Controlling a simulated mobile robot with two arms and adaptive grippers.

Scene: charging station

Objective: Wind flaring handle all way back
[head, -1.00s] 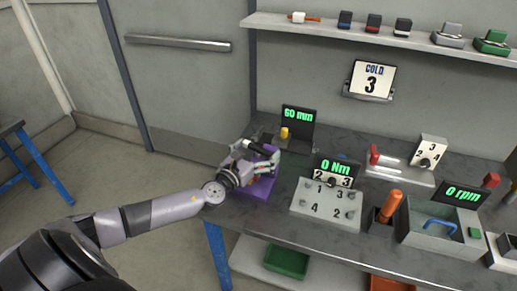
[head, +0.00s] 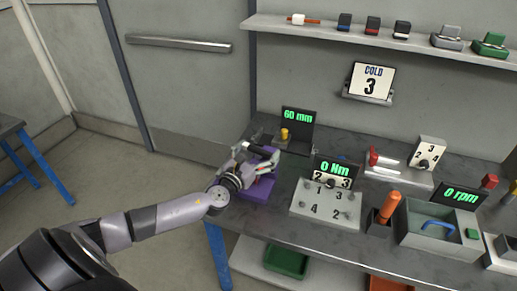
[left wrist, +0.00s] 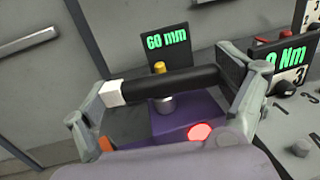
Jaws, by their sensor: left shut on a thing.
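The flaring handle (left wrist: 170,84) is a black bar with a white end, above a purple base (head: 252,195). In the left wrist view it spans the space between my two fingers. My left gripper (head: 262,157) is shut on it; the white end sits at the left finger. Behind it stands a dark display (head: 297,120) reading 60 mm, with a yellow-topped post (left wrist: 160,68) in front. In the head view my gripper partly hides the tool. My right gripper is not in view.
To the right stand a numbered panel (head: 316,207) with a 0 Nm display, an orange-handled tool (head: 390,206) in a holder, and a grey tray unit (head: 420,234) with a 0 rpm display. A shelf (head: 330,33) with small items runs above. A COLD 3 sign (head: 370,80) hangs on the wall.

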